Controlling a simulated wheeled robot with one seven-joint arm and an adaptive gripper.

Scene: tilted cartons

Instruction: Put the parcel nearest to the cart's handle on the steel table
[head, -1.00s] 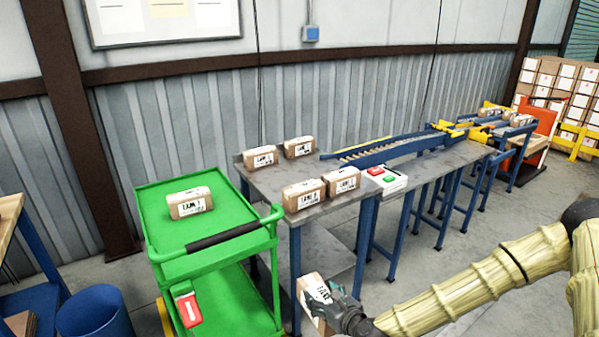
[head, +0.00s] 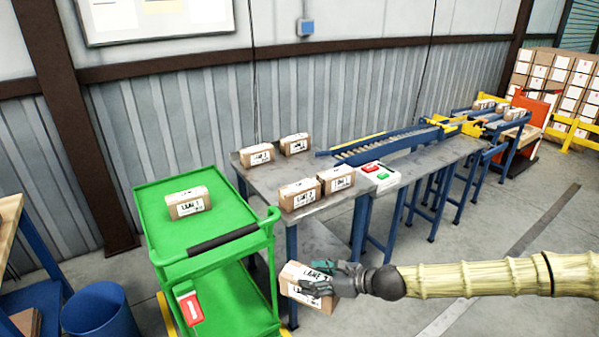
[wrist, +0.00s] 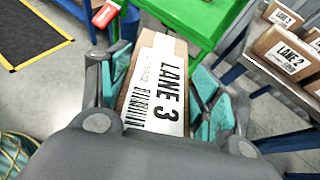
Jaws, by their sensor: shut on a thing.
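My gripper (head: 322,279) is shut on a brown parcel (head: 300,288), held tilted in the air in front of the steel table's front edge. In the wrist view the held parcel (wrist: 158,82) shows a white "LANE 3" label between the fingers (wrist: 160,85). The steel table (head: 330,207) stands behind it with several parcels on top. One parcel labelled LANE 1 (head: 187,203) lies on the green cart (head: 170,240), behind the cart's black handle (head: 222,239).
Two parcels (head: 300,194) (head: 335,180) sit near the table's front edge and two (head: 257,155) (head: 295,144) at the back. A button box (head: 382,174) and a blue roller conveyor (head: 390,146) stand at the right. Bare tabletop shows between the parcel pairs.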

